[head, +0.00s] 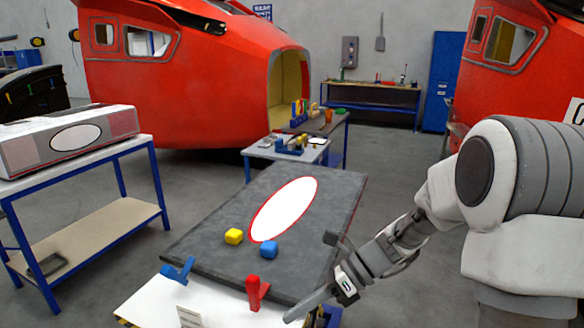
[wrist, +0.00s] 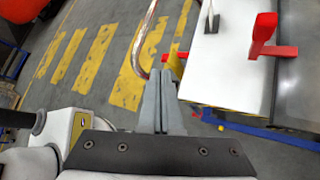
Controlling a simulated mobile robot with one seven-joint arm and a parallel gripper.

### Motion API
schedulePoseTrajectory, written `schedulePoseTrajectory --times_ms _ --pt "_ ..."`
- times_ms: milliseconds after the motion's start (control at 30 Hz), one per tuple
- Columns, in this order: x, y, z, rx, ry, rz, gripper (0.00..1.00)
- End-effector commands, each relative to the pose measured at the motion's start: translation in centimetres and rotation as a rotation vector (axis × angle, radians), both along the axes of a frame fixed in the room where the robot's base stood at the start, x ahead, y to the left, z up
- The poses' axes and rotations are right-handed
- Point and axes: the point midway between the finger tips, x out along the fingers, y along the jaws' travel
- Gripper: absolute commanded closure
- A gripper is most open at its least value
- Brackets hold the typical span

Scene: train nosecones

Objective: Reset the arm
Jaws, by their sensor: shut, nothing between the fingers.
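My gripper (head: 296,314) is at the bottom of the head view, by the front right of the worktable, with my arm reaching in from the right. In the wrist view its two fingers (wrist: 158,78) are together and empty, pointing over the floor beside the table edge. The grey slab (head: 215,222) lies on the table with a white oval (head: 285,208) outlined in red.
A red clamp (head: 256,291) and a blue clamp (head: 178,270) are at the slab's front edge; a red clamp (wrist: 264,35) shows right of my fingers. A side table (head: 80,162) bears a box (head: 30,150). Red nosecones (head: 190,75) stand behind. Yellow-striped floor (wrist: 100,50) is clear.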

Motion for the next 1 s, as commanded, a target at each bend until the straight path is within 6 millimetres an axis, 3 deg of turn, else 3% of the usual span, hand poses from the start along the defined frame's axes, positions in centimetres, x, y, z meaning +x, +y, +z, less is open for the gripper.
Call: schedulePoseTrajectory --times_ms 500,1000 --pt "-8.1 -5.3 6.2 -0.389 -0.798 0.702 1.00" --pt "-13.6 -11.5 11.1 -0.770 -1.326 1.473 1.00"
